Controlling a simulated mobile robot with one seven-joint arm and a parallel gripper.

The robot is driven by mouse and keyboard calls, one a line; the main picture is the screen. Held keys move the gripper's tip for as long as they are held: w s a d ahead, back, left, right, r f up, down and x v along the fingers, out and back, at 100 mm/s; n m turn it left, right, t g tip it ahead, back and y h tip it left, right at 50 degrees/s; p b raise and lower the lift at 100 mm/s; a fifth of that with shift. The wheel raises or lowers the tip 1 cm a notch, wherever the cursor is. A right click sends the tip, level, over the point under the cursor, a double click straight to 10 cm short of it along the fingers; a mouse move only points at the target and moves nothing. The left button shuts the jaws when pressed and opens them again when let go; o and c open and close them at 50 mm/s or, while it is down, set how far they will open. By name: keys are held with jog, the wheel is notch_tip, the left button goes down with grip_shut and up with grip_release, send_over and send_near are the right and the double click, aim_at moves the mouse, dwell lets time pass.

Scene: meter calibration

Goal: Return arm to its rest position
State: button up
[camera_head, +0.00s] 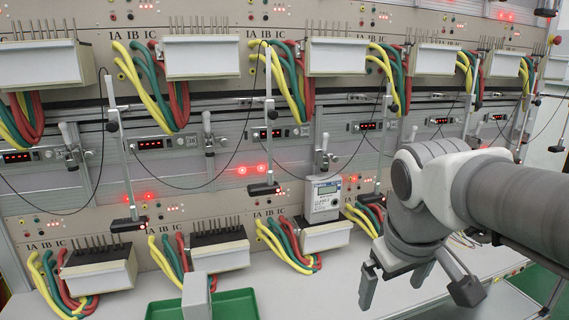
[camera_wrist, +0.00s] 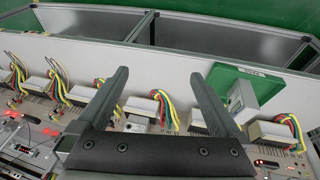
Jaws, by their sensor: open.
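My arm (camera_head: 480,185) reaches in from the right in the head view, bent at a grey and white joint. My gripper (camera_head: 415,285) hangs at its end, pointing down in front of the lower part of the panel. Its fingers are spread apart with nothing between them. In the wrist view my gripper (camera_wrist: 166,85) also shows open and empty, with both dark fingers apart above the white shelf and the lower row of terminal blocks. I see no contact between the fingers and anything else.
A meter (camera_head: 323,199) sits at a lower terminal block (camera_head: 325,236), left of my gripper. A green tray (camera_head: 236,306) holding a grey-white box (camera_head: 197,297) lies on the shelf (camera_head: 335,290). Coloured cables, terminal blocks and upright rods (camera_head: 118,150) line the panel. Shelf space between tray and gripper looks clear.

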jog(key=s+a+f+m+t+y, duration=0.1)
jog(key=s+a+f+m+t, duration=0.15)
jog(key=s, duration=0.45)
notch_tip(320, 180, up, 18)
jog(key=p, duration=1.8)
jog(key=shift+s+d+f+m+g, duration=0.25)
jog(key=shift+m+g, duration=0.1)
jog(key=shift+m, duration=0.1)
